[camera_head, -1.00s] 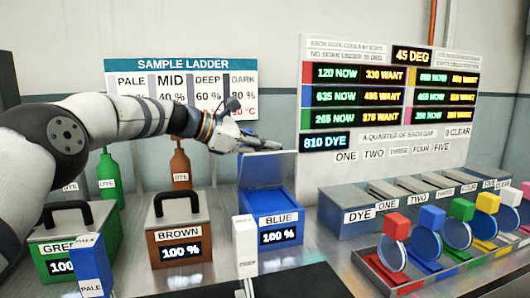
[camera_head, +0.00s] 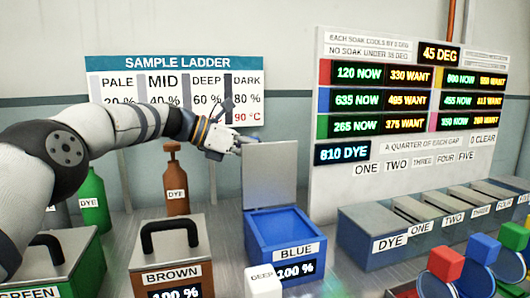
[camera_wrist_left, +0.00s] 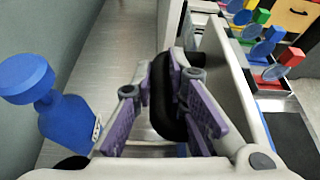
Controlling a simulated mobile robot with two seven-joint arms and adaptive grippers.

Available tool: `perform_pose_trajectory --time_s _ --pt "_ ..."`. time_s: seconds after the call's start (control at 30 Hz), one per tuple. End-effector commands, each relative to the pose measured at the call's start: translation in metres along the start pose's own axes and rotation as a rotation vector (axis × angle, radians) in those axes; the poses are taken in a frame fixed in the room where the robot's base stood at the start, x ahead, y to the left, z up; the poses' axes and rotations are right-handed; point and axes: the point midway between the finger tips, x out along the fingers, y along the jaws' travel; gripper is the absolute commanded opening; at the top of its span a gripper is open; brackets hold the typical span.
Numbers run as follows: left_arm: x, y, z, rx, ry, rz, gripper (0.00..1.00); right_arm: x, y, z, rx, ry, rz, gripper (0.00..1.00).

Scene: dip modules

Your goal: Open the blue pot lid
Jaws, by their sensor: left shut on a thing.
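The blue pot (camera_head: 257,248) stands on the counter with its BLUE label and a 100 % display. Its grey lid (camera_head: 270,172) stands upright at the back edge of the pot, and the blue inside is open to view. My left gripper (camera_head: 230,140) is behind the lid, its fingers partly hidden by it. In the left wrist view, my left gripper (camera_wrist_left: 160,110) has purple-padded fingers shut on the black lid handle (camera_wrist_left: 162,95). My right gripper is in neither current view.
The brown pot (camera_head: 172,250) and green pot (camera_head: 85,262) stand to the left with lids on. Dye bottles (camera_head: 176,185) are behind them. A white DEEP piece (camera_head: 262,282) is in front. Labelled bins (camera_head: 385,240) and coloured paddles (camera_head: 483,248) are to the right.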

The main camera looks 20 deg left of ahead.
Motion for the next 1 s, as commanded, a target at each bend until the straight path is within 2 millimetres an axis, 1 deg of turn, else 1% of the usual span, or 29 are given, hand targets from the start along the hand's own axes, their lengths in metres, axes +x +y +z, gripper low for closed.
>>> perform_pose_trajectory --time_s 0.03,0.57,0.6,0.87,0.93,1.0 --pt "-0.002 0.001 0.004 0.003 -0.008 0.005 0.00 0.000 0.000 0.000 0.000 0.001 0.000 0.40" --pt "-0.001 0.000 0.002 0.003 -0.007 0.005 0.00 0.000 0.000 0.000 0.000 0.001 0.000 0.40" --pt "-0.001 0.000 0.002 0.003 -0.007 0.004 0.21 0.000 0.000 0.000 0.000 0.001 0.000 0.40" --pt "0.000 0.000 0.000 0.002 -0.003 0.002 0.21 0.000 0.000 0.000 0.000 0.000 0.000 0.40" --pt "-0.003 0.000 0.000 0.001 -0.003 0.003 0.21 0.000 0.000 0.000 0.000 0.000 0.000 0.40" --pt "-0.014 0.001 0.000 0.001 -0.003 0.004 0.21 0.000 0.000 0.000 0.000 0.000 0.000 0.40"
